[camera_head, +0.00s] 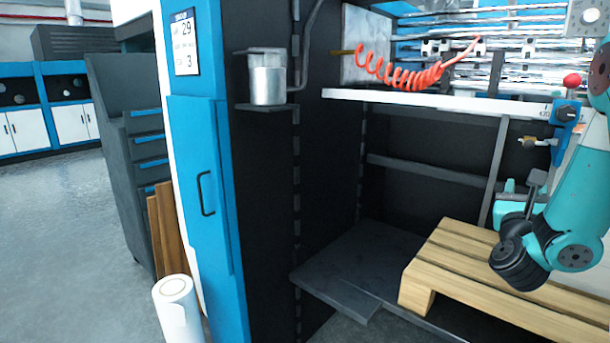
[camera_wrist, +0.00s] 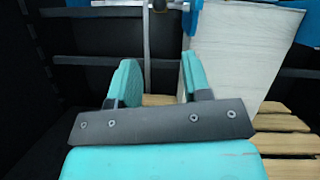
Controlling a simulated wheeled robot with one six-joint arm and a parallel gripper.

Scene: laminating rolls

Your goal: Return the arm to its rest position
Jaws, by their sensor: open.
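My gripper (camera_wrist: 157,78) shows in the wrist view with its two teal fingers apart and nothing between them. It points toward a dark frame with a wooden pallet (camera_wrist: 285,130) low behind it. In the head view my teal arm, with dark joints, hangs bent at the right edge over the wooden pallet (camera_head: 480,285). My gripper's fingertips cannot be made out clearly there.
A blue and black machine cabinet (camera_head: 208,180) stands at centre-left. A white roll (camera_head: 177,310) stands by its foot. A white rail (camera_head: 450,104) and a red coiled hose (camera_head: 405,75) are above the pallet. A pale panel (camera_wrist: 238,55) rises beyond the fingers. The left floor is clear.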

